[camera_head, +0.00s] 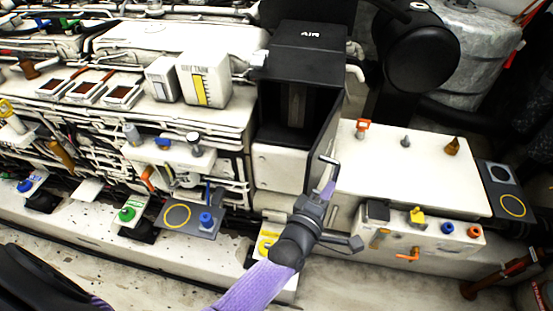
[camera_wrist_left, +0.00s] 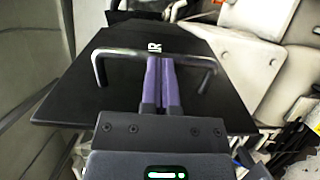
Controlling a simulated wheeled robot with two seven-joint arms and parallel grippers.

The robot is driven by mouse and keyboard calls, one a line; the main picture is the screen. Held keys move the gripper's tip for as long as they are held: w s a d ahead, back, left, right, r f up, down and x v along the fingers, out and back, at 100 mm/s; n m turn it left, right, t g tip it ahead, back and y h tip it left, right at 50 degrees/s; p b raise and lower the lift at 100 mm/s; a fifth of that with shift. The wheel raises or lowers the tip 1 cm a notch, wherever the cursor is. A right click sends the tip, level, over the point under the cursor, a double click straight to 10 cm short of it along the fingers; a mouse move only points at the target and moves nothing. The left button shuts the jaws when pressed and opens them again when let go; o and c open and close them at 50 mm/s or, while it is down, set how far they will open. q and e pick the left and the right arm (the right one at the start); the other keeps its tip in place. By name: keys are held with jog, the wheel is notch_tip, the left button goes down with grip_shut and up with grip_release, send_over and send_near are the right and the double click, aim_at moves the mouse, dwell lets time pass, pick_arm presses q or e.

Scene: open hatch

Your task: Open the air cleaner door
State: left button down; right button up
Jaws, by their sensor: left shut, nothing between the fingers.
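The air cleaner is a tall black box (camera_head: 305,45) marked AIR on top. Its front is open and shows a dark inside with a grey filter-like part. Its black door (camera_head: 323,135) stands swung out at the right side of the opening, seen nearly edge-on. In the left wrist view the door's dark face (camera_wrist_left: 75,95) fills the middle, with a black bar handle (camera_wrist_left: 120,52). My left gripper (camera_head: 328,189) is at the door's outer side by the handle. Its purple fingers (camera_wrist_left: 160,62) are shut, empty, between the handle's legs. Contact with the bar is unclear.
A white block with colored knobs (camera_head: 405,165) stands right of the door, close to my left gripper. A black cylinder (camera_head: 418,50) is behind it. White engine parts (camera_head: 180,45) and pads with caps (camera_head: 190,218) fill the left. The floor in front is clear.

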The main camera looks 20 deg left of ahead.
pick_arm(q)
jog(key=shift+w+d, duration=0.1)
jog(key=shift+d, duration=0.15)
pick_arm(e)
jog(key=shift+w+d, duration=0.1)
jog(key=shift+d, duration=0.25)
pick_arm(q)
jog(key=s+a+p, duration=0.1)
jog(key=s, duration=0.9)
jog(key=shift+a+p, duration=0.2)
jog(key=shift+p, duration=0.15)
pick_arm(e)
jog(key=shift+r, duration=0.9)
